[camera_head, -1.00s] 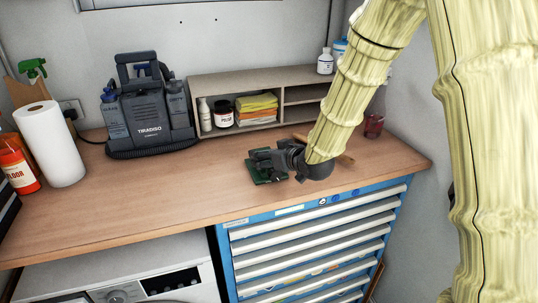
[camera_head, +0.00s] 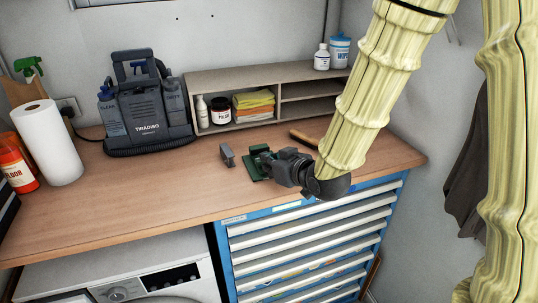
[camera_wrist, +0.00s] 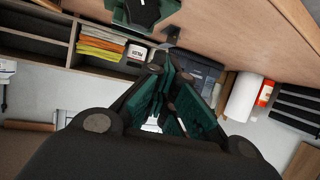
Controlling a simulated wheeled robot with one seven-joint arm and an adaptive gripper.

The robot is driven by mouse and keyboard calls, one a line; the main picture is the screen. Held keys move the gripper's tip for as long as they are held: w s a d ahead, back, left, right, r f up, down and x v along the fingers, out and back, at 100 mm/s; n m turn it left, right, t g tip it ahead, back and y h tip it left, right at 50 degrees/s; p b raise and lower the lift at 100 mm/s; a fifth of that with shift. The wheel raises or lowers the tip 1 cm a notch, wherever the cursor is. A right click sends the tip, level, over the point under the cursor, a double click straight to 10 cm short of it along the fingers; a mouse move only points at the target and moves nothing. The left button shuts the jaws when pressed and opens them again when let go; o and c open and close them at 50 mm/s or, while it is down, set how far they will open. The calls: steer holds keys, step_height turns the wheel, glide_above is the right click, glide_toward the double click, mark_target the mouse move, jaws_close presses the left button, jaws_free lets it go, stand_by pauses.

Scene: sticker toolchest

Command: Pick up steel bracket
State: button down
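A small grey upright piece, which looks like the steel bracket (camera_head: 227,155), stands on the wooden worktop left of my gripper (camera_head: 262,153). In the wrist view a grey piece (camera_wrist: 172,33), probably the same one, shows beyond the fingertips. My gripper is low over the worktop, pointing left, with a gap between it and the bracket. Its green-padded fingers (camera_wrist: 170,95) lie close together in the wrist view, and nothing is clearly held between them. A green object with a dark top (camera_wrist: 145,12) lies beside the fingers. My gripper partly hides it in the head view.
The worktop (camera_head: 170,195) is clear to the left and front. A grey cleaning machine (camera_head: 145,115) stands at the back left, beside a paper roll (camera_head: 47,142). A low shelf (camera_head: 300,98) is behind. A wooden handle (camera_head: 303,137) lies behind my gripper. Blue drawers (camera_head: 310,235) are below.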

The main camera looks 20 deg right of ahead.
steer(key=shift+s+a+r+p, duration=0.15)
steer(key=shift+s+p, duration=0.2)
steer(key=shift+p, duration=0.2)
steer(key=shift+s+a+r+p, duration=0.1)
steer(key=shift+s+p, duration=0.2)
steer(key=shift+p, duration=0.2)
steer(key=shift+p, duration=0.4)
steer(key=shift+p, duration=0.45)
steer(key=p, duration=0.3)
steer(key=shift+s+a+r, duration=0.1)
steer(key=shift+s+r, duration=0.05)
steer(key=shift+s, duration=0.2)
steer(key=shift+p, duration=0.75)
steer(key=shift+s+p, duration=0.15)
steer(key=shift+p, duration=0.4)
steer(key=s+p, duration=0.1)
steer(key=p, duration=0.2)
steer(key=shift+a, duration=0.1)
